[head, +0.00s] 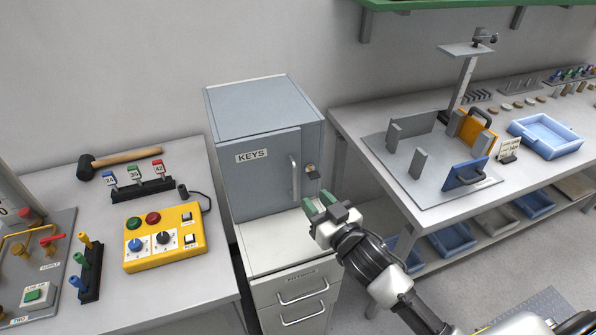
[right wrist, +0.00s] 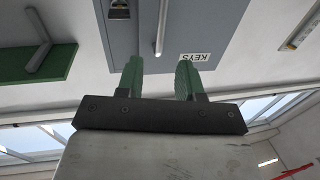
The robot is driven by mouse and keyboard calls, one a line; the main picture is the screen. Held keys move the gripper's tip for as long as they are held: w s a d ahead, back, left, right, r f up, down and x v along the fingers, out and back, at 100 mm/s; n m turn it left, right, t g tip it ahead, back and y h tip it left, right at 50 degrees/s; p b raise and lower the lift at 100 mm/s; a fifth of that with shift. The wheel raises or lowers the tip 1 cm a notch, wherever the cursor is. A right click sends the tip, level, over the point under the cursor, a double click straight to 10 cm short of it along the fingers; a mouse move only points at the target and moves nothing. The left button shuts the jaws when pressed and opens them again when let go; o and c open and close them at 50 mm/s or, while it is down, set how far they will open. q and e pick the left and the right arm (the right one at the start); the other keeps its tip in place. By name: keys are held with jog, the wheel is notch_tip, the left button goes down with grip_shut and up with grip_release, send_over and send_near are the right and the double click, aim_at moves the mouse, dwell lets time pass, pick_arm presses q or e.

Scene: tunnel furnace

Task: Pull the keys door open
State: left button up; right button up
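The grey KEYS cabinet (head: 265,105) stands on a low drawer unit in the middle of the head view. Its KEYS door (head: 258,180) looks closed, with a label at its upper left and a vertical bar handle (head: 295,178) near its right edge. A lock (head: 311,169) sits right of the handle. My right gripper (head: 319,203) has green fingers, is low and in front of the door, and is open and empty. In the right wrist view, the handle (right wrist: 161,28) appears beyond the gap between the fingers (right wrist: 159,76), apart from them. My left gripper is not in view.
Drawers (head: 300,290) are below the cabinet. A left bench holds a yellow control box (head: 164,238), a mallet (head: 125,159) and colored tags. A right bench (head: 385,180) carries fixtures and a blue tray (head: 545,136). The cabinet top and the space before the door are clear.

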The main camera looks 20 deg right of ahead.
aim_at(296, 179)
jog(key=p+x, duration=0.1)
jog(key=x, duration=0.8)
jog(key=shift+w+a+p, duration=0.15)
jog(key=shift+w+p, duration=0.05)
jog(key=shift+p, duration=0.15)
grip_shut()
